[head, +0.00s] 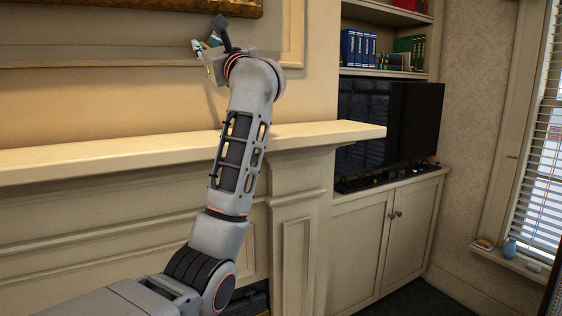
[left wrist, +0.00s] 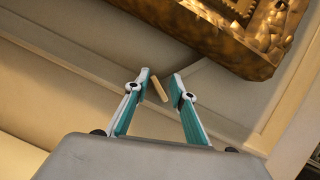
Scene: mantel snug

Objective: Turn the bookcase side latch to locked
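My left gripper (head: 203,46) is raised above the mantel, close to the wall panel below the gilt frame. In the left wrist view its two teal-and-white fingers (left wrist: 161,77) stand apart. A small tan bar (left wrist: 159,91) shows in the gap between them, tilted, with space visible on both sides. It may be the latch; I cannot tell whether it is or whether a finger touches it. In the head view my gripper hides this spot. The bookcase (head: 384,48) stands right of the mantel, and no latch can be made out on it. My right gripper is not in view.
The mantel shelf (head: 320,133) runs beneath my left arm and sticks out from the wall. A gilt picture frame (head: 130,13) hangs just above the gripper. A black television (head: 405,118) stands on the cabinet (head: 385,235) at right. The mantel top is bare.

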